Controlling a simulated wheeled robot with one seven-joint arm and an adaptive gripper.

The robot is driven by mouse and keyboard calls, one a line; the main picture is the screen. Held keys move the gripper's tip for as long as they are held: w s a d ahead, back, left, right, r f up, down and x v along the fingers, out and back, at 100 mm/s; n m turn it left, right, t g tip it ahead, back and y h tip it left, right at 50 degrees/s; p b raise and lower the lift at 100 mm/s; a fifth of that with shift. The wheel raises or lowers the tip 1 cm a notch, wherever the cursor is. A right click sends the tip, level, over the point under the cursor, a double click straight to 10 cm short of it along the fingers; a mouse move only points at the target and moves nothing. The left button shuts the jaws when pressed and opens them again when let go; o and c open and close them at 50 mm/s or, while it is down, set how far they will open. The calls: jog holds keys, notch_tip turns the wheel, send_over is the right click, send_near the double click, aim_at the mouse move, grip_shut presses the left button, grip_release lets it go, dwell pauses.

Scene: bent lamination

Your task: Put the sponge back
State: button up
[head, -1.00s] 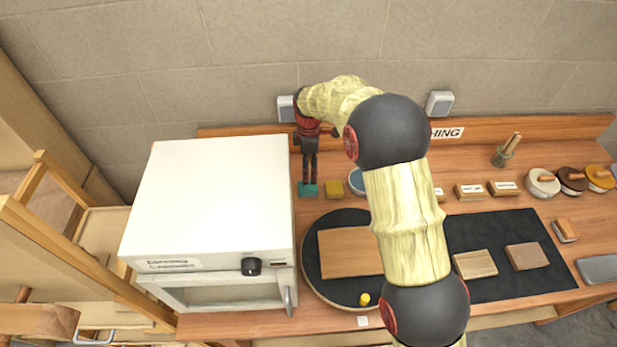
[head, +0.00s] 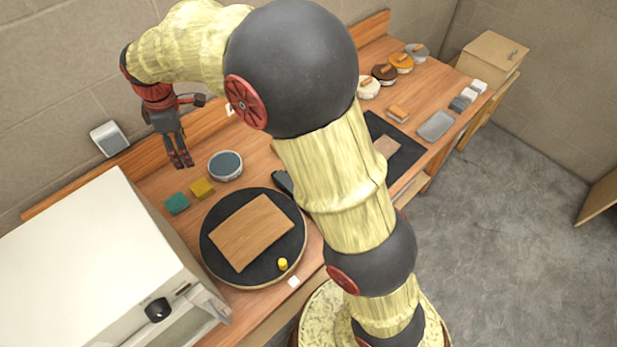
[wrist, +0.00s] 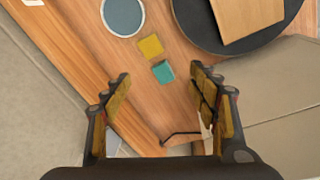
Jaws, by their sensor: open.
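A teal sponge-like block (head: 177,203) lies on the wooden bench near the white oven. A mustard-yellow sponge-like block (head: 202,188) lies beside it, with a small gap between them. I cannot tell which one the task calls the sponge. In the wrist view the teal block (wrist: 163,72) and the yellow block (wrist: 151,46) lie flat beyond my fingers. My gripper (head: 181,160) is open and empty, pointing down, held above the bench behind the blocks. In the wrist view its fingers (wrist: 160,76) are spread wide and hold nothing.
A blue-topped round dish (head: 225,165) stands right of the blocks. A round black turntable (head: 210,258) carries a wooden board (head: 252,232) and a yellow knob. The white oven (head: 90,265) is at left. A wall-mounted box (head: 109,138) is behind the bench.

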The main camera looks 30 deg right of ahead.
jog(key=s+d+r+m+t, duration=0.2)
jog(key=s+d+r+m, duration=0.6)
jog(key=s+d+r, duration=0.55)
jog(key=s+d+f+m+t, duration=0.1)
jog(key=s+d+m, duration=0.2)
jog(key=s, duration=0.6)
jog(key=s+d+f+m+t, duration=0.1)
jog(key=s+d+m, duration=0.3)
jog(key=s, duration=0.5)
jog(key=shift+s+d+f+m+h, duration=0.15)
jog(key=shift+d+f+m+h, duration=0.2)
jog(key=shift+f, duration=0.1)
